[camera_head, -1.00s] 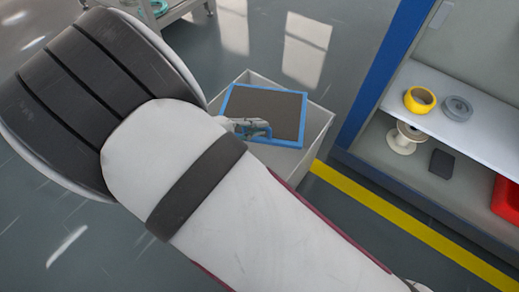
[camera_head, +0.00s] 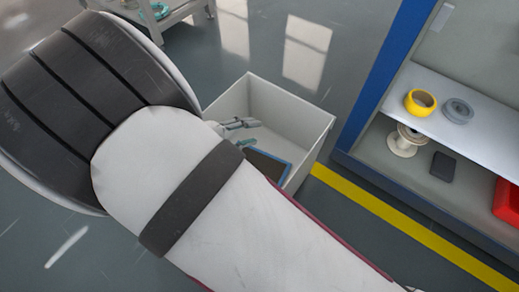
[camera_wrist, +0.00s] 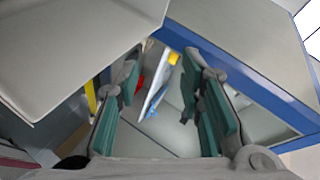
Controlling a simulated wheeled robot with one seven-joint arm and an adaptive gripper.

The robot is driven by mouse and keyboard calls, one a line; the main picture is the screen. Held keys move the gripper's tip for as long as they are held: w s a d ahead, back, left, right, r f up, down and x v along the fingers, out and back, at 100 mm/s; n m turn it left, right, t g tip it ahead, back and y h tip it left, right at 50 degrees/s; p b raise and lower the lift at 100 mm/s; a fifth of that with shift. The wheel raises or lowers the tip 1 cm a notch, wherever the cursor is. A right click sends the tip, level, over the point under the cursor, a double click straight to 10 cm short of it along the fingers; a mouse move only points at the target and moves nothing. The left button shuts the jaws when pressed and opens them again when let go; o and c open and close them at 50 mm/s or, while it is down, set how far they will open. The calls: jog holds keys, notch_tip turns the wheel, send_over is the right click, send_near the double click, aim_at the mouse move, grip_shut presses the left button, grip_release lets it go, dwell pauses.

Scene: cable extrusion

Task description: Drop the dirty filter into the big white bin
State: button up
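The big white bin (camera_head: 302,118) stands on the floor just beyond my arm in the head view. The dirty filter, a dark panel with a blue frame (camera_head: 268,167), is down inside the bin toward its near side. My arm and the near wall hide much of it, so I cannot tell how it rests. My gripper (camera_head: 240,126) is over the left part of the bin, apart from the filter. In the wrist view its two teal-padded fingers (camera_wrist: 166,95) are spread with nothing held between them.
A blue-framed shelf unit (camera_head: 374,82) stands to the right, holding a yellow tape roll (camera_head: 420,101), a grey ring (camera_head: 458,110), a spool (camera_head: 404,141) and a red container (camera_head: 507,203). A yellow floor line (camera_head: 400,219) runs before it. A rack (camera_head: 172,14) stands at the back left.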

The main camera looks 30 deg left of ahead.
jog(key=v, duration=0.9)
jog(key=shift+s+a+r, duration=0.1)
